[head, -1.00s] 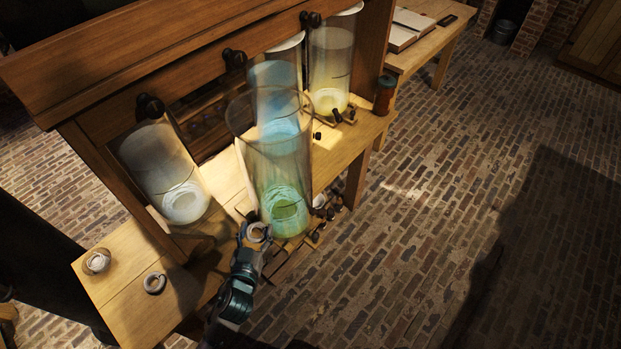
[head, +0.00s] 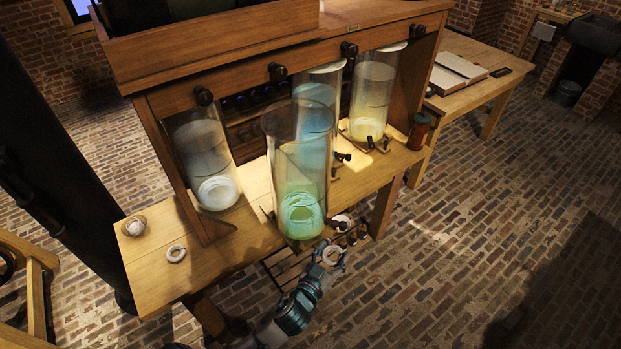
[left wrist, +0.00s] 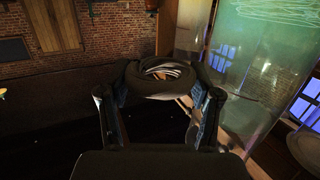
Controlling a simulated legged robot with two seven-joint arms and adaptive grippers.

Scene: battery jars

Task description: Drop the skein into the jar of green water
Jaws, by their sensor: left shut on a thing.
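The jar of green water (head: 300,175) is a tall open glass cylinder at the bench's front edge, with green liquid and a pale coil low inside. In the left wrist view its wall (left wrist: 262,85) fills the right side. My left gripper (head: 326,254) is below and right of the jar's base in the head view, outside the jar. It is shut on a pale ring-shaped skein (head: 334,257). In the left wrist view the skein (left wrist: 160,77) sits between the fingertips (left wrist: 158,90), dark in shadow. My right gripper is not in view.
Other jars stand behind: milky (head: 203,155), blue (head: 316,110) and yellowish (head: 372,95). A wooden shelf frame (head: 250,78) rises over the bench (head: 240,232). Brick floor is open at right.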

